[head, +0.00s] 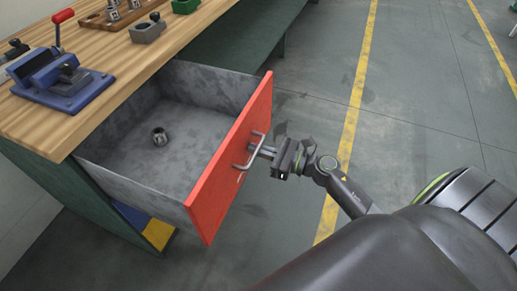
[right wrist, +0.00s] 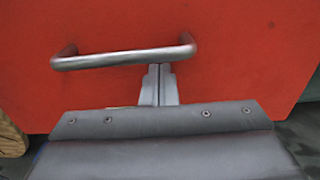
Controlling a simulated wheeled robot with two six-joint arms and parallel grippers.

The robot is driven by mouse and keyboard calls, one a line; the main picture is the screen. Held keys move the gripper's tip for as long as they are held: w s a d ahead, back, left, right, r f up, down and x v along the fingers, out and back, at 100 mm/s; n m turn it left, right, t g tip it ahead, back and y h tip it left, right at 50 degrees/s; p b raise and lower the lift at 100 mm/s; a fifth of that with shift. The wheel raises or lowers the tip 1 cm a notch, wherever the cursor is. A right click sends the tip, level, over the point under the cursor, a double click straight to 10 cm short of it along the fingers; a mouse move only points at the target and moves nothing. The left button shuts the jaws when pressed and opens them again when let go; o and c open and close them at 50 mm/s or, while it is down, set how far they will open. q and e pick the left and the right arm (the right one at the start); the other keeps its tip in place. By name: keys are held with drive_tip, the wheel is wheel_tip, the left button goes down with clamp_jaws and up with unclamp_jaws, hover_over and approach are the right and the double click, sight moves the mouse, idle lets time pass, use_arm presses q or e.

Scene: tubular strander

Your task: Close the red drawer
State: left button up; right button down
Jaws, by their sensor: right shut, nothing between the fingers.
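The red drawer (head: 232,160) is pulled well out from under the wooden workbench, with its grey inside showing. Its metal bar handle (head: 249,152) is on the red front; the handle also shows in the right wrist view (right wrist: 125,57). My right gripper (head: 262,151) is shut and empty at the drawer front, beside the handle. In the right wrist view its closed fingertips (right wrist: 158,70) are just under the bar, toward its right end; whether they touch the bar or the red panel I cannot tell. My left gripper is not in view.
A small metal nut-like part (head: 160,137) lies in the drawer.

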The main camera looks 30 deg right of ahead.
drive_tip(key=b+x, duration=0.1)
drive_tip(key=x, duration=1.4)
drive_tip(key=shift+w+a+b, duration=0.15)
drive_tip(key=shift+b, duration=0.15)
drive_tip(key=b+x, duration=0.1)
drive_tip(key=x, duration=0.4)
drive_tip(key=shift+w+a+b, duration=0.2)
drive_tip(key=shift+b, duration=0.15)
drive_tip(key=b+x, duration=0.2)
drive_tip(key=x, duration=0.3)
drive_tip(key=shift+f, duration=0.1)
drive_tip(key=b+x, duration=0.2)
drive_tip(key=x, duration=0.3)
drive_tip(key=shift+b, duration=0.4)
drive_tip(key=shift+b+x, duration=0.6)
drive_tip(key=shift+x, duration=0.5)
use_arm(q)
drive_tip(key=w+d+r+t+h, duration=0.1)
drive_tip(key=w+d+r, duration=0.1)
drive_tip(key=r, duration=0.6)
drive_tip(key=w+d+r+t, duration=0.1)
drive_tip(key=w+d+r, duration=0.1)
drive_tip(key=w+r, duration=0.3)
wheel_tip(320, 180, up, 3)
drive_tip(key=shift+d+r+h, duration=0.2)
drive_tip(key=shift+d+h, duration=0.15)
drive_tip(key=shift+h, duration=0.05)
use_arm(e)
drive_tip(key=shift+r, duration=0.4)
